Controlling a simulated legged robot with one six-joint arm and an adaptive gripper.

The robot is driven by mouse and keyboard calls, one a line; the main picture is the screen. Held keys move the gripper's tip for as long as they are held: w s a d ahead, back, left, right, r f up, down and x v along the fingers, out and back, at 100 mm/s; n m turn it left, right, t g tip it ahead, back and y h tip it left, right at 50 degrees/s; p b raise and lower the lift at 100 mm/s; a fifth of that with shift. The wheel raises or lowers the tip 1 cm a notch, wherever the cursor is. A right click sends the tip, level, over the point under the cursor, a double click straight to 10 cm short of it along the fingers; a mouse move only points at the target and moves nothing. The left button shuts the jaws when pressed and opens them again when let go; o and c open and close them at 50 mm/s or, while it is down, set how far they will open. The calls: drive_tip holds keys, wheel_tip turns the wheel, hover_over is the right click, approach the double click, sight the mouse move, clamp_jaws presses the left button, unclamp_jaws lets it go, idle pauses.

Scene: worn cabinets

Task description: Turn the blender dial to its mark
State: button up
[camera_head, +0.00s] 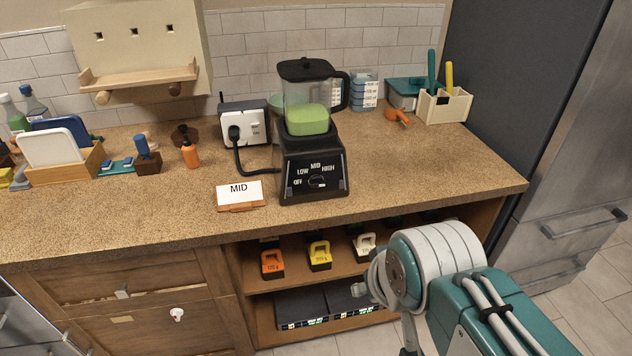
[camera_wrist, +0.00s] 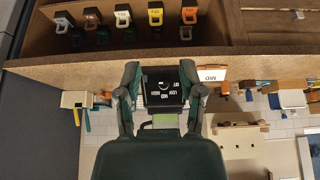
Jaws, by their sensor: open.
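The black blender (camera_head: 312,170) stands upright on the counter, its clear jug (camera_head: 306,100) holding something green. Its front panel is lettered OFF, LOW, MID and HIGH around a small dial (camera_head: 317,181); I cannot tell exactly where the dial's pointer sits. A white card (camera_head: 240,193) reading MID stands in an orange-brown holder left of the blender. In the wrist view, which is upside down, the blender's panel (camera_wrist: 160,88) and the card (camera_wrist: 211,73) appear. My gripper (camera_wrist: 160,68) is open and empty, its fingers either side of the panel in the picture, apparently well short of it.
The wooden counter (camera_head: 420,185) is clear right of the blender. A white socket box (camera_head: 245,123) with a black cable stands behind left. A caddy of tools (camera_head: 443,105) is at the back right. Weights (camera_head: 319,255) sit on the open shelf below. A grey fridge (camera_head: 575,180) stands right.

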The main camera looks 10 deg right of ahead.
idle(0.3)
drive_tip(key=o, duration=0.4)
drive_tip(key=shift+o, duration=0.7)
drive_tip(key=w+f+t, duration=0.2)
drive_tip(key=w, duration=0.6)
drive_tip(key=w+f+t, duration=0.2)
drive_tip(key=w+t, duration=0.1)
drive_tip(key=w, duration=0.5)
drive_tip(key=shift+w, duration=0.35)
drive_tip(key=t, duration=0.7)
approach(318, 186)
drive_tip(key=w, duration=1)
drive_tip(key=shift+f, duration=0.15)
drive_tip(key=c, duration=1.2)
